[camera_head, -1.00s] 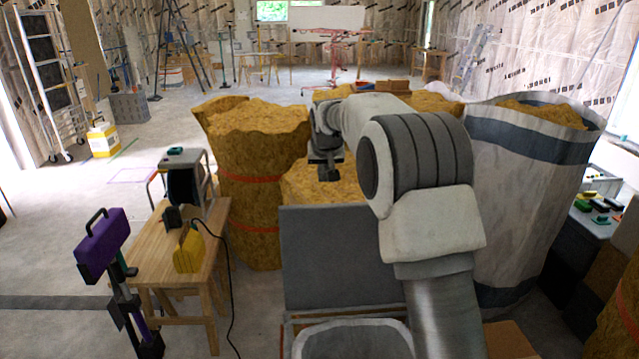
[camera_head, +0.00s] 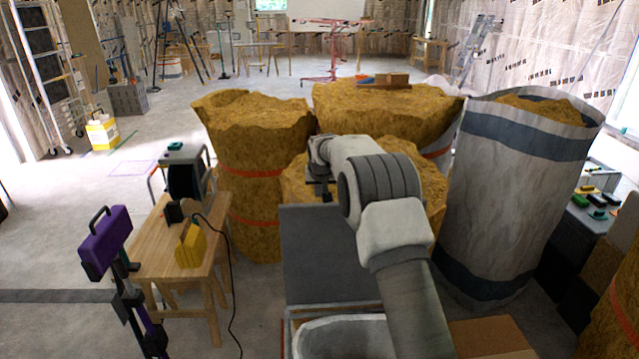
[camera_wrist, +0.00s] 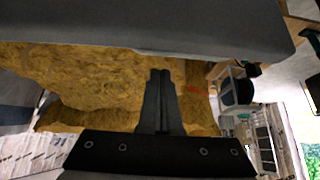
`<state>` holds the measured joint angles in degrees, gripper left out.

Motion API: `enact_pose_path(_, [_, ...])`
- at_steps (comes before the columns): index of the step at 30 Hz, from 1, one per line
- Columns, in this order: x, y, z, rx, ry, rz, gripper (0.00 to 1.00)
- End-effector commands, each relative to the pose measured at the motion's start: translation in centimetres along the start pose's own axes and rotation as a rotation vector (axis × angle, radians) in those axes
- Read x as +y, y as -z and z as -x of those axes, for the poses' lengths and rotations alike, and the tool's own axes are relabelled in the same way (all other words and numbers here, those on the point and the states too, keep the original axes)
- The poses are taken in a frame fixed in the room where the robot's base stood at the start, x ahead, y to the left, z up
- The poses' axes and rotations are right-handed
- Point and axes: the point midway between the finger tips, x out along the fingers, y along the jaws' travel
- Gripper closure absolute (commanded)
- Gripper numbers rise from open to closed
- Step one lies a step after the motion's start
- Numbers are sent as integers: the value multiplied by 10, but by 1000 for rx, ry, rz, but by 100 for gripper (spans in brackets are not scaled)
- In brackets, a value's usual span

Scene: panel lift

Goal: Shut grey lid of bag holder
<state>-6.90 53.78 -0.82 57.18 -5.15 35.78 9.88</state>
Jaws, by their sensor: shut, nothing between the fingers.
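The grey lid (camera_head: 325,255) stands raised, its broad face towards the head camera, at the back of the bag holder (camera_head: 290,328). An open pale bag rim (camera_head: 350,325) shows below it, partly hidden by my arm. My gripper (camera_head: 326,194) is at the lid's top edge, on its far side, with the fingertips partly hidden. In the wrist view my gripper (camera_wrist: 160,75) is shut and empty, its fingers pointing at the lid (camera_wrist: 150,25), which fills the top of the picture. I cannot tell whether they touch.
Tall sacks of wood shavings stand close behind the lid, on the left (camera_head: 255,180) and at the back (camera_head: 385,100). A white and blue sack (camera_head: 520,190) stands on the right. A wooden table (camera_head: 165,240) with a yellow item (camera_head: 190,247) is on the left.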

Motion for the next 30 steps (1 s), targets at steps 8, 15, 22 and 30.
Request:
enact_pose_path(8, [0, -16, 17, 2, 0, 0, 100])
enact_pose_path(15, [0, -24, 22, 2, 0, 0, 100])
enact_pose_path(22, [0, -25, 22, 2, 0, 0, 100])
enact_pose_path(30, [0, -25, 22, 4, 0, 0, 100])
